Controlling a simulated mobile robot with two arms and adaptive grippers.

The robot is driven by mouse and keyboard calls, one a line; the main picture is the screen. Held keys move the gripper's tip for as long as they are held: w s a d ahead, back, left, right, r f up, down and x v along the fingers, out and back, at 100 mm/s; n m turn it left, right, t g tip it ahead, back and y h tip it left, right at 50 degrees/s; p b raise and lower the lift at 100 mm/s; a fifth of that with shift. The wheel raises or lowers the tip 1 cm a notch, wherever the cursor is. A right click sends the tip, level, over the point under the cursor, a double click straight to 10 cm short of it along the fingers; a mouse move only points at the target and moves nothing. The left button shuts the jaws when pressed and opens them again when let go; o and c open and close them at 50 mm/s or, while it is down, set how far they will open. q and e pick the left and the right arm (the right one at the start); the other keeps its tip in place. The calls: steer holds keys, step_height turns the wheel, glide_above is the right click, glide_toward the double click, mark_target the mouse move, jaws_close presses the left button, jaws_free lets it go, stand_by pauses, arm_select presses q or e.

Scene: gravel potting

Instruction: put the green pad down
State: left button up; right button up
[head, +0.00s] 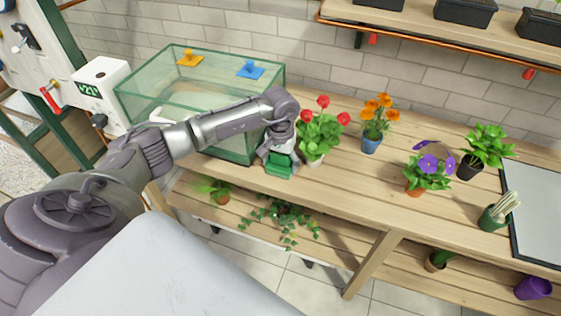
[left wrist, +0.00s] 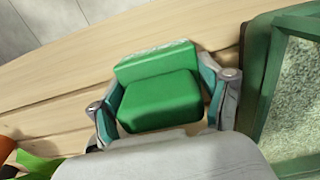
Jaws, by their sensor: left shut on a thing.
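The green pad (head: 279,171) is a small green block with a paler strip along one side. My left gripper (head: 279,163) is shut on it, beside the right front corner of the glass tank. In the left wrist view the pad (left wrist: 160,95) sits between the two fingers of the left gripper (left wrist: 163,105), with the wooden bench top behind it. I cannot tell whether the pad touches the wood. My right gripper is not in view.
A red-flowered plant (head: 320,135) is close on the right. An orange-flowered plant (head: 373,125) stands farther right. The bench front between is bare.

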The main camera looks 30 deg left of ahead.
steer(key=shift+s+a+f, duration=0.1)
arm_select(q)
steer(key=shift+f, duration=0.2)
steer(key=o, duration=1)
steer(key=shift+c, duration=0.2)
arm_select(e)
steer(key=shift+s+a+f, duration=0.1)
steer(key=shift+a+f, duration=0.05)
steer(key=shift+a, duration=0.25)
arm_select(q)
steer(key=shift+r, duration=0.1)
steer(key=shift+r, duration=0.45)
step_height(320, 180, up, 11)
steer(key=b, duration=0.2)
steer(key=shift+f+b, duration=0.2)
steer(key=shift+b, duration=0.1)
steer(key=shift+r, duration=0.4)
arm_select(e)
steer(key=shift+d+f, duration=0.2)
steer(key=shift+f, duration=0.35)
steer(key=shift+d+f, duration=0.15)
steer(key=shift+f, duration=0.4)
